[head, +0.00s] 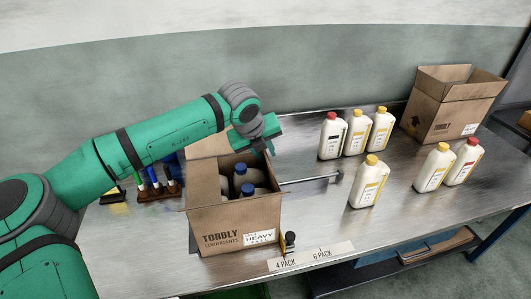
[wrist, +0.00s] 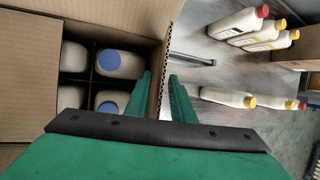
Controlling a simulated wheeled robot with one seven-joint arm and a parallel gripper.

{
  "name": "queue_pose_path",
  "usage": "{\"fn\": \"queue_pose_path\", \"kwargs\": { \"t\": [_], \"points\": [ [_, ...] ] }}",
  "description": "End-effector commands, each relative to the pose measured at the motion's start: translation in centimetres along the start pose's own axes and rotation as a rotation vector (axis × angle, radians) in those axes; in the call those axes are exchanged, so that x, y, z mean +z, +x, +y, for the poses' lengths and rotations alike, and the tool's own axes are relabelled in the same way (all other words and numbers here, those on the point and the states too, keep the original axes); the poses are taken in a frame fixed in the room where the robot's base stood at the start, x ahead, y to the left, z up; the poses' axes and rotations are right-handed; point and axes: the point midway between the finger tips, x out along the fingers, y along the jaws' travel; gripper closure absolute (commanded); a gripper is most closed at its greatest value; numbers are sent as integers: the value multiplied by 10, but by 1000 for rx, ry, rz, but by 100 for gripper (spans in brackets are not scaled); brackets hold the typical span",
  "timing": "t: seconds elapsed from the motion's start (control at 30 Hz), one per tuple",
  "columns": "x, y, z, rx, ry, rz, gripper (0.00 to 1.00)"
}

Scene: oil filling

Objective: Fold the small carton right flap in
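The small carton (head: 232,222) is a brown box marked TORBLY LUBRICANTS, open at the top on the steel bench. A gap shows between the fingers; contact with the flap cannot be told. My arm and gripper hide part of the carton's right side in the head view.
A larger open carton (head: 453,105) stands at the back right. Several white bottles (head: 369,182) with yellow or red caps stand right of the small carton. A metal rod (head: 310,179) lies beside it. A label strip (head: 312,256) is at the front edge.

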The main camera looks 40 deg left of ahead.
Motion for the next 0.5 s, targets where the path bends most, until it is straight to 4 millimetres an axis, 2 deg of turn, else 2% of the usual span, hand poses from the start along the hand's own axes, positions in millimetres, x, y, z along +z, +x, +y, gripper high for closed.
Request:
{"fn": "queue_pose_path", "kwargs": {
  "t": [0.37,0.47,0.5],
  "points": [
    [0,6,0,0,-1,-1,78],
    [0,6,0,0,0,-1,100],
    [0,6,0,0,0,0,100]
  ]
}}
